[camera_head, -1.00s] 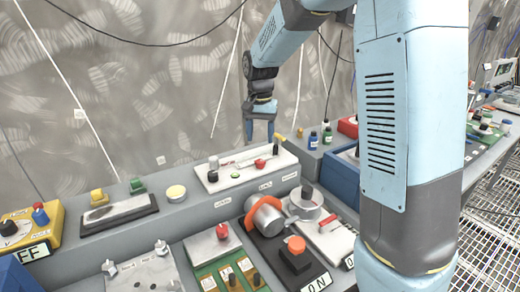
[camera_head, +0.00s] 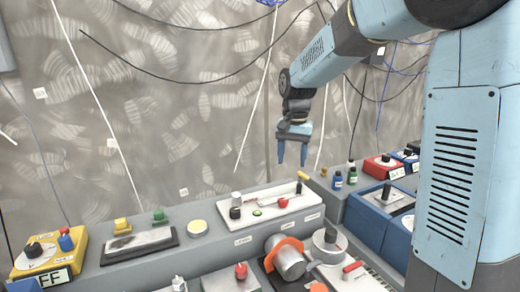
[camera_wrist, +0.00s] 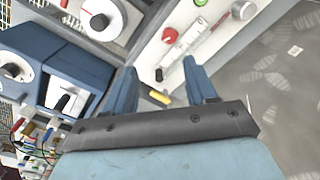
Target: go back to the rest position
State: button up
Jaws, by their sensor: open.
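My gripper (camera_head: 293,155) hangs in the air above the back ledge of the console in the head view, its fingers pointing down. The two blue fingers stand apart with nothing between them. In the wrist view my gripper (camera_wrist: 162,82) also shows open and empty. Below it lies a white panel (camera_head: 280,206) with a red knob, a green button, a black knob and a slider. The panel also shows in the wrist view (camera_wrist: 205,50). The gripper touches nothing.
A silver cylinder with an orange collar (camera_head: 289,261) and a round dial unit (camera_head: 329,246) stand on the console. Blue boxes (camera_head: 371,222) and small bottles (camera_head: 338,180) are at the right. A yellow box (camera_head: 50,252) is at the left. Cables hang along the grey wall behind.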

jog(key=s+d+r+n+t, duration=0.1)
jog(key=s+d, duration=0.2)
jog(key=s, duration=0.5)
jog(key=s+d+r+n+t, duration=0.1)
jog(key=s+d, duration=0.3)
jog(key=s, duration=0.5)
jog(key=s+d+r+n+t, duration=0.1)
jog(key=s+d+r+t, duration=0.1)
jog(key=s, duration=0.7)
jog(key=shift+s+d+n+t, duration=0.25)
jog(key=shift+d+n+t, duration=0.15)
jog(key=shift+d+t, duration=0.3)
